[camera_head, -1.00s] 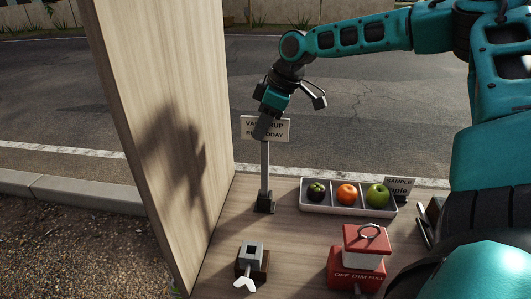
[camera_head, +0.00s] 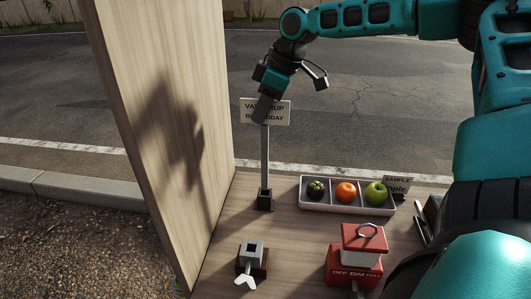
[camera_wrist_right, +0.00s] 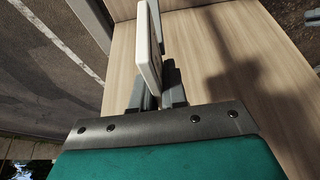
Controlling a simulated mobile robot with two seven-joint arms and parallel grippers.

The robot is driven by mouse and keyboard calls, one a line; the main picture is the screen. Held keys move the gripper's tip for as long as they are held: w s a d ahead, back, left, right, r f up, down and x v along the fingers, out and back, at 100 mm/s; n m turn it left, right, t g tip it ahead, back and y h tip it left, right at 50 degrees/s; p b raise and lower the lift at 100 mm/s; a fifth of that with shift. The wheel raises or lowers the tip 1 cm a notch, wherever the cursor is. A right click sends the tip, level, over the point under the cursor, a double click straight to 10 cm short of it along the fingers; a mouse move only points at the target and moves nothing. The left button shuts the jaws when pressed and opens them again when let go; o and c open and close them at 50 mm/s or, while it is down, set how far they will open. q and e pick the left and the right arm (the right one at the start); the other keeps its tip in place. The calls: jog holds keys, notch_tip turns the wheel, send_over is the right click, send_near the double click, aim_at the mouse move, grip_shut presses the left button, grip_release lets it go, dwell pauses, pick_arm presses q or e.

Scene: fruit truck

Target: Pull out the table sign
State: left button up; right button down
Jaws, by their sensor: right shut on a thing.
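The table sign (camera_head: 280,112) is a pale plate with dark lettering on a thin grey post (camera_head: 265,160). The post stands upright in a small dark base (camera_head: 265,199) on the wooden counter, near the tall side panel. My right gripper (camera_head: 262,108) is shut on the sign at its plate and post top, hiding part of the lettering. In the right wrist view the plate (camera_wrist_right: 150,45) shows nearly edge-on beside the gripper fingers (camera_wrist_right: 157,88). My left gripper is not in view.
The wooden panel (camera_head: 160,120) rises close on the left.

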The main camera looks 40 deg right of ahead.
jog(key=shift+r, duration=3.4)
jog(key=shift+s+a, duration=0.1)
